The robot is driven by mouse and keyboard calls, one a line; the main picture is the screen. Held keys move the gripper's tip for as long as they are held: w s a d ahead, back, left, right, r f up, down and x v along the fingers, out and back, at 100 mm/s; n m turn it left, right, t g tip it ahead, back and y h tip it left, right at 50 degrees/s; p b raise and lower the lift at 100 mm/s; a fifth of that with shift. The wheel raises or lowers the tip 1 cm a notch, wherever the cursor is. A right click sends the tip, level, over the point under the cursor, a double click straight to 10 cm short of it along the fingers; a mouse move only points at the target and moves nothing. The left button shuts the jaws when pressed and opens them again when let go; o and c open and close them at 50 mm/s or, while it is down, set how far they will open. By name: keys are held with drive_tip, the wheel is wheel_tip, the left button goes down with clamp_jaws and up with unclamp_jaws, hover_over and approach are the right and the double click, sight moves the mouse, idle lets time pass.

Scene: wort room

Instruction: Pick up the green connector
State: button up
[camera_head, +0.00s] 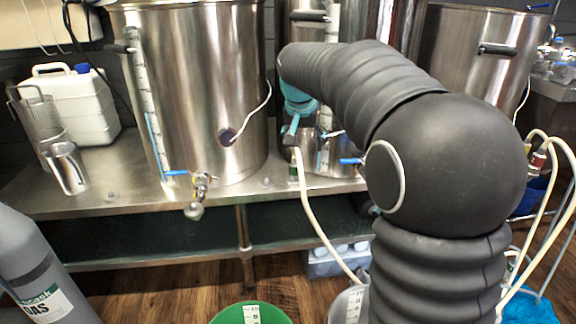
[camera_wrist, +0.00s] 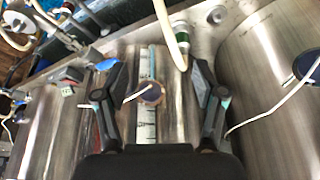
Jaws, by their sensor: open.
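A small dark green connector (camera_wrist: 180,24) with a pale band shows at the top of the wrist view, beside a cream hose. It also shows in the head view (camera_head: 293,172) at the top end of a cream hose, by the front of the steel bench. My gripper (camera_wrist: 161,72) is open, its two black fingers spread apart with nothing held between them. The connector lies beyond the fingertips, nearer the right finger.
Large steel kettles (camera_head: 205,90) stand on the steel bench (camera_head: 110,195), with a blue-handled valve (camera_head: 199,183) at the front. A smaller steel pot (camera_wrist: 137,115) with a probe cable lies below my fingers in the wrist view. A green bucket (camera_head: 232,314) and grey cylinder (camera_head: 35,270) stand in front.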

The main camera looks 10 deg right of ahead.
drive_tip(key=m, duration=0.2)
approach(295, 159)
drive_tip(key=shift+h, duration=0.3)
drive_tip(key=x, duration=0.9)
drive_tip(key=shift+w+a+f+b, duration=0.15)
drive_tip(key=shift+w+f+b, duration=0.1)
drive_tip(key=shift+f+b, duration=0.15)
drive_tip(key=x, duration=0.5)
drive_tip(key=shift+a, duration=0.2)
clamp_jaws()
